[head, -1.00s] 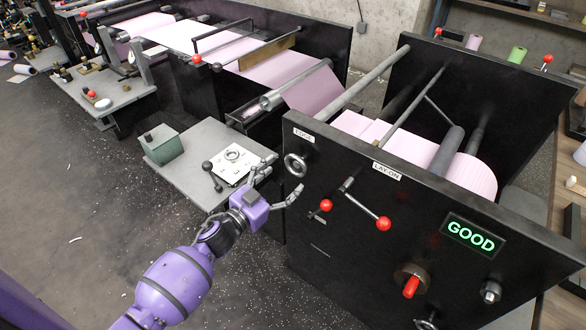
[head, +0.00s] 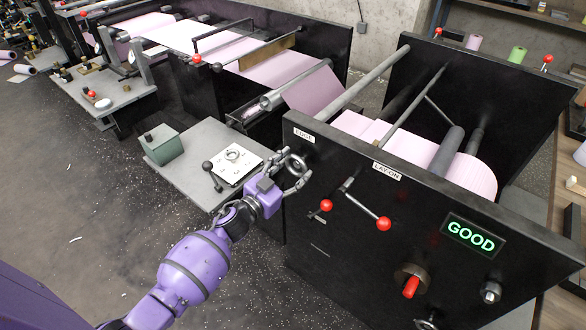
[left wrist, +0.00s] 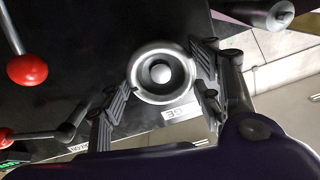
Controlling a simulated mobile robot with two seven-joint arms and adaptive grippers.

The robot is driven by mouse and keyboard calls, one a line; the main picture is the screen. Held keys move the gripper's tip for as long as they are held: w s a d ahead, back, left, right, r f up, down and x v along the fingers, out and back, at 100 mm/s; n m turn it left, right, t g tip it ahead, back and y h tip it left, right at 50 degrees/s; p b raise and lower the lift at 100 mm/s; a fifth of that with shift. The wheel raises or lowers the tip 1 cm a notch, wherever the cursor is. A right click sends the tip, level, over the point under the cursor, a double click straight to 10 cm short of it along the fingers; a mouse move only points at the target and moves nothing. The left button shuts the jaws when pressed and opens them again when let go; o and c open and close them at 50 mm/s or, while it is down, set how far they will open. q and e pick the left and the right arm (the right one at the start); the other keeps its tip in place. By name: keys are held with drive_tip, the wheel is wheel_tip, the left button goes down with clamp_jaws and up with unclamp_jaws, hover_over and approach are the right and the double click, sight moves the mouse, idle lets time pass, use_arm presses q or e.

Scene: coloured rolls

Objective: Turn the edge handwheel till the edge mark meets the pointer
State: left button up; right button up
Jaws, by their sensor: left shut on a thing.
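The edge handwheel (head: 296,164) is a small grey ring on the black machine side panel, below the EDGE label (head: 304,135). In the left wrist view the handwheel (left wrist: 161,72) faces me, with a bright rim and a round hub. My left gripper (head: 294,173) is shut on the handwheel, its fingers on opposite sides of the rim. The fingers cover part of the rim in the head view. I cannot make out the edge mark or the pointer in either view. My right gripper is out of view.
A red-knobbed lever (head: 383,223) and a shorter red-knobbed handle (head: 326,205) stick out right of the wheel. A green GOOD display (head: 470,235) is further right. A grey side table (head: 188,170) with a green box (head: 160,145) stands left of the wheel.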

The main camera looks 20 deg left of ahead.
use_arm(q)
drive_tip(key=shift+d, duration=0.1)
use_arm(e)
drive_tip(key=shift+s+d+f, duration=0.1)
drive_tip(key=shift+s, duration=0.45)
use_arm(q)
drive_tip(key=shift+m, duration=0.5)
drive_tip(key=m, duration=0.3)
drive_tip(key=shift+f+m+b, duration=0.15)
drive_tip(key=shift+m+b, duration=0.15)
drive_tip(key=m+b, duration=0.1)
drive_tip(key=m, duration=0.4)
drive_tip(key=shift+f+m, duration=0.15)
drive_tip(key=shift+m, duration=0.15)
drive_tip(key=m+b, duration=0.1)
drive_tip(key=m, duration=0.2)
drive_tip(key=shift+s, duration=0.1)
drive_tip(key=m+b, duration=0.1)
drive_tip(key=m, duration=0.2)
drive_tip(key=shift+f+m, duration=0.1)
drive_tip(key=shift+m, duration=0.7)
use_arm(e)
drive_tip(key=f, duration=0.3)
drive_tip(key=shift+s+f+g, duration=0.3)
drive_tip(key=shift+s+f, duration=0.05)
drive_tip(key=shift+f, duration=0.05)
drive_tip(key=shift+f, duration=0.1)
